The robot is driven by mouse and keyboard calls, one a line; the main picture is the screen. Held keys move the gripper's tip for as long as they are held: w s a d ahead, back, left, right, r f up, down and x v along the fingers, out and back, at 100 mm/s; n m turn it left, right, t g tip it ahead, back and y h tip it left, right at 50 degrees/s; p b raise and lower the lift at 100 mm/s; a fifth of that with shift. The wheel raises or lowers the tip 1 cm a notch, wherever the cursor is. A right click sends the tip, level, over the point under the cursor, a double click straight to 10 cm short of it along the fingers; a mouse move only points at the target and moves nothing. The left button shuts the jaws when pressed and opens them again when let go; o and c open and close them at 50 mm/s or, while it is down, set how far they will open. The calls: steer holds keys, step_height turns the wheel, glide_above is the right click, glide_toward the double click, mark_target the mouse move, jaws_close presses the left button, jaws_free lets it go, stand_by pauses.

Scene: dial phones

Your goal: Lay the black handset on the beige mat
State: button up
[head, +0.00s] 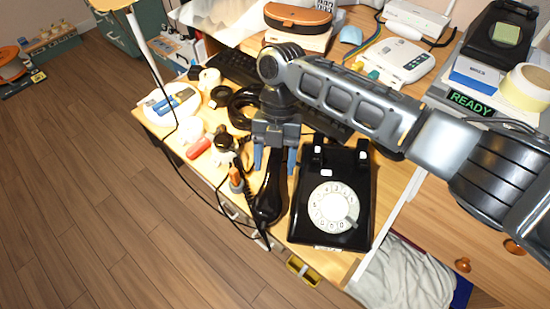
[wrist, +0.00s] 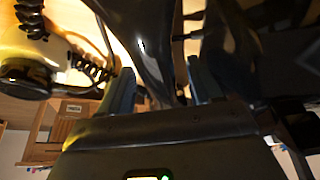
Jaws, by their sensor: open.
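The black handset (head: 268,199) lies on the wooden desk just left of the black dial phone (head: 334,200). My gripper (head: 275,161) is open above the handset's upper part, its blue fingers pointing down on either side of it. In the wrist view, the black handset (wrist: 150,45) runs between the two open fingers of my gripper (wrist: 163,88); I cannot tell whether they touch it. I cannot make out a beige mat in either view.
Black cables and an orange-handled tool (head: 236,180) lie close left of the handset. A red-handled item (head: 199,147) and a black keyboard (head: 238,68) are farther off. The READY display (head: 471,103) is at right. The desk's front edge is near the handset.

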steer(key=shift+r, duration=0.3)
steer(key=v, duration=1.1)
steer(key=shift+w+r, duration=0.25)
steer(key=shift+r, duration=0.05)
